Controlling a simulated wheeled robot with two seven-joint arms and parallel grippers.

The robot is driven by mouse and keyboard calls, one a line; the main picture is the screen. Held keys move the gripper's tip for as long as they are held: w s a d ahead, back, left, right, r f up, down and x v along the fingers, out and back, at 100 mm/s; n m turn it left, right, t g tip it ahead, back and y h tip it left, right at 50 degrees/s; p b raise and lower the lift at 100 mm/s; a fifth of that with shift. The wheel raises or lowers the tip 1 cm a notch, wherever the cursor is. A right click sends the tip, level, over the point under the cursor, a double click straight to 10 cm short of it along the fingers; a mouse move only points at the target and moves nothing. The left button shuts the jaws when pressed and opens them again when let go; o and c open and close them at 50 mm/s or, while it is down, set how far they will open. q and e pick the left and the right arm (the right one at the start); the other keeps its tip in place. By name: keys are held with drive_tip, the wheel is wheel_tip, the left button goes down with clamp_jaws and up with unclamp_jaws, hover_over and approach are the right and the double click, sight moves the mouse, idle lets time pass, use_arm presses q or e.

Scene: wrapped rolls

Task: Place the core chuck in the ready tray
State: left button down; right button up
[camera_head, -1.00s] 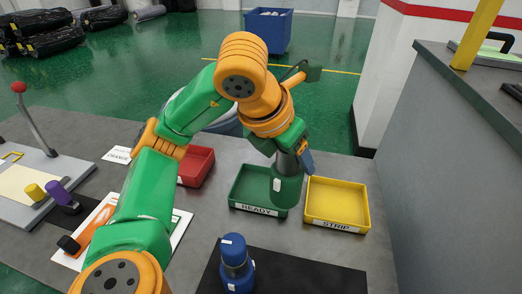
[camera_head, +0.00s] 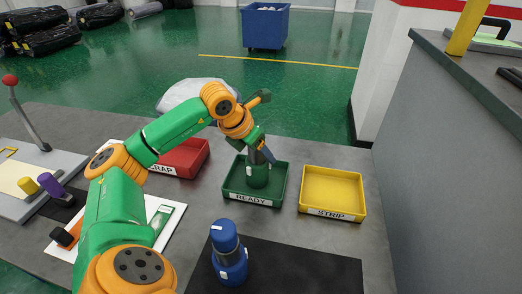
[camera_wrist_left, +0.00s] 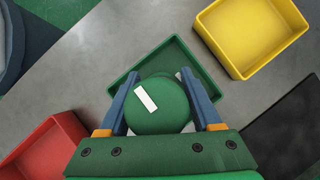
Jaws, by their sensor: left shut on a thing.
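The green core chuck (camera_head: 258,176), a round piece with a white label, is upright in the head view within the outline of the green READY tray (camera_head: 235,184). My left gripper (camera_head: 262,157) is shut on it from above. In the left wrist view the chuck (camera_wrist_left: 157,108) sits between the two blue fingers, over the green tray (camera_wrist_left: 172,51). It hides much of the tray floor, so I cannot tell whether its base touches.
The yellow STRIP tray (camera_head: 332,188) is right of the READY tray, and a red tray (camera_head: 184,157) is left of it. A blue chuck-like piece (camera_head: 229,255) stands on a black mat (camera_head: 300,268) in front. A grey counter (camera_head: 450,170) rises at right.

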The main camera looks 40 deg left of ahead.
use_arm(q)
drive_tip(key=shift+c, duration=0.4)
unclamp_jaws()
drive_tip(key=shift+d, duration=0.1)
drive_tip(key=v, duration=1.2)
drive_tip(key=shift+p, duration=0.4)
drive_tip(key=shift+r, duration=0.1)
